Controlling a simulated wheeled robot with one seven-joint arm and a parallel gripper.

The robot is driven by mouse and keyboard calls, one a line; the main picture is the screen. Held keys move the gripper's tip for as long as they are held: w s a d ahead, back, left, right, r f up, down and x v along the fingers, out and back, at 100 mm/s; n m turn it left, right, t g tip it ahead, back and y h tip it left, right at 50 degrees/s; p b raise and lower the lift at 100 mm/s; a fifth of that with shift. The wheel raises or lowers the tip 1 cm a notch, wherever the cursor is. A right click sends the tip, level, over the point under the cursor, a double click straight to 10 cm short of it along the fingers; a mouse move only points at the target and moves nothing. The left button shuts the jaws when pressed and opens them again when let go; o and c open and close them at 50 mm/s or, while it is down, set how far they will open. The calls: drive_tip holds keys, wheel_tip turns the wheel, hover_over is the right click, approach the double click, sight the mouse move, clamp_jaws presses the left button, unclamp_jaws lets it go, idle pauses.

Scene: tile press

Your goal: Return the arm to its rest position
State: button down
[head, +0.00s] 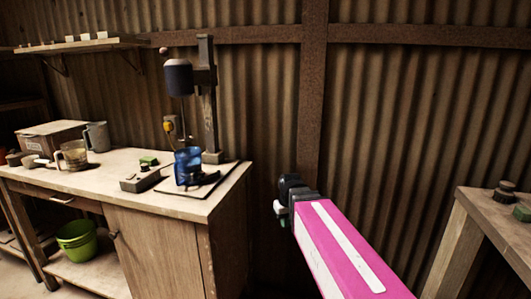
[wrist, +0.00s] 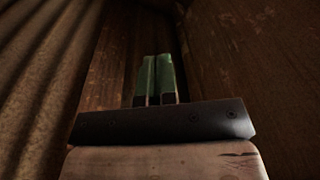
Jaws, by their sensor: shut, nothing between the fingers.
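My arm, with a bright pink link, reaches up from the lower right of the head view. Its dark end with my gripper (head: 284,197) is in the gap between the left workbench and the right table, in front of the corrugated wall. The fingers are hard to make out there. In the wrist view my gripper (wrist: 157,64) shows two green fingers side by side, shut with nothing held. They touch no object that I can see.
A green bucket (head: 76,240) sits below. A wooden table (head: 490,215) stands at right.

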drive_tip(key=s+d+f+m, duration=0.2)
drive_tip(key=s+d+f, duration=0.1)
drive_tip(key=d+f, duration=0.2)
drive_tip(key=s+d+f+m, duration=0.2)
drive_tip(key=s+d+f, duration=0.2)
drive_tip(key=d+f, duration=0.2)
wheel_tip(320, 180, down, 2)
drive_tip(key=shift+s+d+f+g+h, duration=0.2)
drive_tip(key=shift+s+g+h, duration=0.05)
drive_tip(key=shift+g+h, duration=0.15)
drive_tip(key=shift+a, duration=0.1)
idle(0.9)
